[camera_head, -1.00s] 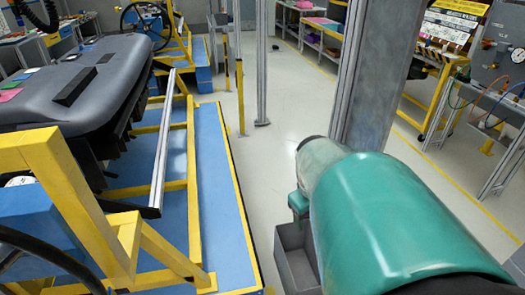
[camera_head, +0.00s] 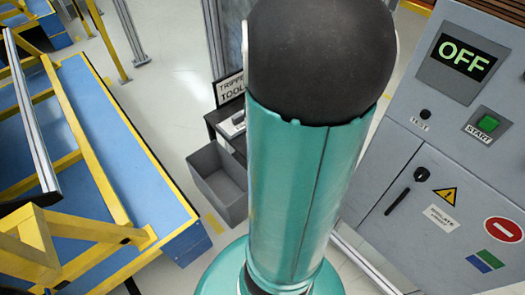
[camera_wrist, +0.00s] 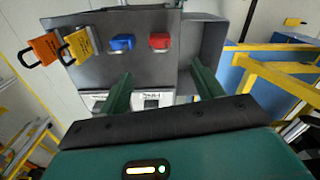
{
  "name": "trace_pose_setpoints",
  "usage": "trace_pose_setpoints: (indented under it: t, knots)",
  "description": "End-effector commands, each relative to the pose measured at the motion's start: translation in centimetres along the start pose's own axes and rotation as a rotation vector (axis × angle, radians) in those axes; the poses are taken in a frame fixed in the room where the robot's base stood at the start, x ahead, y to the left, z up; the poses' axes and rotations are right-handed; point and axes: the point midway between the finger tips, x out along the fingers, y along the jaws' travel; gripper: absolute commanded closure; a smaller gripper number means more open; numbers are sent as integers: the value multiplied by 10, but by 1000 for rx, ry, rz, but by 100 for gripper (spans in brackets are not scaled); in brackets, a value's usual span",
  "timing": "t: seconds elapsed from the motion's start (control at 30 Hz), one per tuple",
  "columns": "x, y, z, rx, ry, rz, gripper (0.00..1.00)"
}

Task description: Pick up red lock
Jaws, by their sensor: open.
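The red lock (camera_wrist: 159,41) sits on a dark grey surface (camera_wrist: 135,72) in the wrist view, just right of a blue lock (camera_wrist: 122,42). My gripper (camera_wrist: 161,72) is open, with its two green fingers apart below the red lock in the picture. The red lock shows beyond the gap between the fingertips, and nothing is held. A yellow lock (camera_wrist: 78,45) and an orange lock (camera_wrist: 42,47) with dark shackles are at the left edge of that surface. In the head view my arm hides much of the middle, and neither the red lock nor my gripper can be made out.
In the head view a grey bin (camera_head: 218,186) stands beside a small dark stand with a sign (camera_head: 230,88). A grey cabinet (camera_head: 400,160) reading OFF is at the right. A blue platform with yellow rails (camera_head: 100,150) is at the left. Pale floor lies between.

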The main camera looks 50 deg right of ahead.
Motion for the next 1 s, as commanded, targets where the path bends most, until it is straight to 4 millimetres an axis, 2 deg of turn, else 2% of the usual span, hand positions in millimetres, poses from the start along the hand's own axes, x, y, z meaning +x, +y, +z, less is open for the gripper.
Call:
trace_pose_setpoints:
  t: [0.3,0.4,0.63,0.9,1.0]
  knots:
    - [59,-2,1,-2,-1,-6,34]
    - [73,-2,0,-2,-1,-4,34]
    - [88,-1,1,-1,-1,-3,34]
    - [125,-1,2,-3,0,-2,34]
    - [131,-1,2,-2,1,-1,34]
